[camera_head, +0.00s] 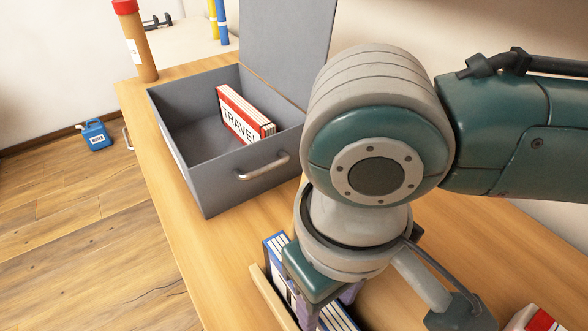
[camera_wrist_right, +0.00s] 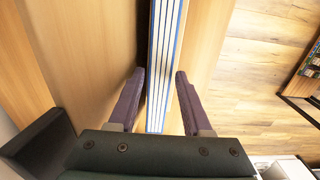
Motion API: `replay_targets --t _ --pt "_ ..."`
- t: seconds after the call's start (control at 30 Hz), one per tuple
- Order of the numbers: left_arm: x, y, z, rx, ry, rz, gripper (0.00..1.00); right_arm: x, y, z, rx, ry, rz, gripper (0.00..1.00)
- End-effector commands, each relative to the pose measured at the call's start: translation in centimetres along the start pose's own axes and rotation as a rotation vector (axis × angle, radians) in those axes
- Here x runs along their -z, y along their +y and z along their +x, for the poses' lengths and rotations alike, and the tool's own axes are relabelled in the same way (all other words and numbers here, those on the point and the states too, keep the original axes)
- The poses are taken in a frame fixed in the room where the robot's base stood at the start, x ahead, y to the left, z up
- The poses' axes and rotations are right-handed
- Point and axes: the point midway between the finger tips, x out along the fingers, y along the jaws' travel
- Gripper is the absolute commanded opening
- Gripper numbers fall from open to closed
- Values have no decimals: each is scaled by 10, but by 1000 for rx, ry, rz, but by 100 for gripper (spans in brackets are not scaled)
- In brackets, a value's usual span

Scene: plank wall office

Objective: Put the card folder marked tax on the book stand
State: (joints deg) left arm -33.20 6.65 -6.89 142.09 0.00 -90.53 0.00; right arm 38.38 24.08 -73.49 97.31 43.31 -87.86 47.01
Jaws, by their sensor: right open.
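A blue and white card folder (camera_head: 276,243) stands on edge at the bottom middle of the head view, partly hidden by my right gripper; I cannot read its label. A light wooden strip (camera_head: 272,298), possibly part of the book stand, runs along its left side. My right gripper (camera_head: 327,302) is open over the folder. In the right wrist view, the folder's white edge with blue sides (camera_wrist_right: 166,45) lies between the two open fingers (camera_wrist_right: 159,74), with gaps visible. My left gripper is not in view.
A grey open box (camera_head: 184,160) with a raised lid (camera_head: 285,45) holds a red folder marked TRAVEL (camera_head: 240,115). A red-capped brown tube (camera_head: 136,45) stands behind it. A red and white object (camera_head: 540,319) is at the lower right. A blue can (camera_head: 96,135) is on the floor.

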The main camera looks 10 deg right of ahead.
Motion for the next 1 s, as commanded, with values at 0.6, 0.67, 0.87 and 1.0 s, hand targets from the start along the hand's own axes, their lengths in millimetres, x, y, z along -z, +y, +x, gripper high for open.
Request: replay_targets --t 0.6,0.67,0.87,1.0 --pt "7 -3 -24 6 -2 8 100 1 0 -114 2 1 0 49" --pt "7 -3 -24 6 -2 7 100 1 0 -118 1 1 0 49" --pt "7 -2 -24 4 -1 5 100 0 0 -121 1 0 1 49" --pt "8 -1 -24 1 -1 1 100 0 0 -120 1 0 1 49"
